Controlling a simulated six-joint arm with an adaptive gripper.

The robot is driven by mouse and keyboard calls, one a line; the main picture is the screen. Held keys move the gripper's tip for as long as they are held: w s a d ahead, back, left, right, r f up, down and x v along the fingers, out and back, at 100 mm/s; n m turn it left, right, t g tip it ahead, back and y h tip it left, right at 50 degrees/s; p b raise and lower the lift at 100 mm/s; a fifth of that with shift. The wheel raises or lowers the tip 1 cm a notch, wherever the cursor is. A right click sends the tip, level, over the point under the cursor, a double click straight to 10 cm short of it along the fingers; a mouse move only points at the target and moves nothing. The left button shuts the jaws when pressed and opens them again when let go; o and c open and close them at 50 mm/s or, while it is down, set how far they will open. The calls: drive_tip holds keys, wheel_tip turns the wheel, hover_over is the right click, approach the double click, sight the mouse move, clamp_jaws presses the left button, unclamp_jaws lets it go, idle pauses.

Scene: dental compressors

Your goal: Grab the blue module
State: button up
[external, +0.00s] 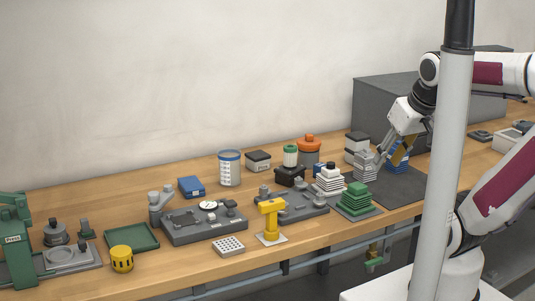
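My gripper (384,151) is at the right part of the bench, pointing down and to the left, above a dark mat. A blue module (404,161) stands on the mat just right of the fingers. A yellow-and-blue part shows against the gripper in front of it. I cannot tell whether the fingers touch the module or how far they are apart. A second blue item, a small box (191,187), lies on the bench left of centre, far from my gripper.
A grey stacked part (366,166) stands close left of my gripper, with a white-and-black stack (356,147) behind. A green stepped part (356,200) and white stack (329,180) are nearer. A large dark box (385,103) stands behind. A grey pole partly blocks the view.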

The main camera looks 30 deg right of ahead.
drive_tip(key=w+a+r+m+t+y, duration=0.1)
drive_tip(key=w+a+r+t, duration=0.2)
drive_tip(key=w, duration=0.7)
drive_tip(key=w+a+r+m+t+y, duration=0.15)
drive_tip(key=w+a+r, duration=0.25)
drive_tip(key=w, duration=0.5)
drive_tip(key=w+m+t+h, duration=0.2)
drive_tip(key=w+m+t, duration=0.15)
drive_tip(key=w, duration=1.35)
drive_tip(key=w+d+f+m+g+h, duration=0.2)
drive_tip(key=w+d+f+m+h, duration=0.45)
drive_tip(key=w+f, duration=0.2)
drive_tip(key=s+d+f+m+g+h, duration=0.1)
drive_tip(key=d+f+g, duration=0.1)
drive_tip(key=f, duration=0.3)
drive_tip(key=s+d+f+m+g+h, duration=0.1)
drive_tip(key=f+g+h, duration=0.1)
drive_tip(key=f, duration=0.3)
drive_tip(key=s+d+f+m+g+h, duration=0.1)
drive_tip(key=d+f+h, duration=0.1)
drive_tip(key=f, duration=0.2)
drive_tip(key=shift+s+d+f+g, duration=0.25)
drive_tip(key=shift+d+f+g, duration=0.05)
drive_tip(key=shift+f+g, duration=0.1)
drive_tip(key=shift+s+a+f, duration=0.1)
drive_tip(key=shift+f, duration=0.2)
drive_tip(key=shift+x, duration=1.3)
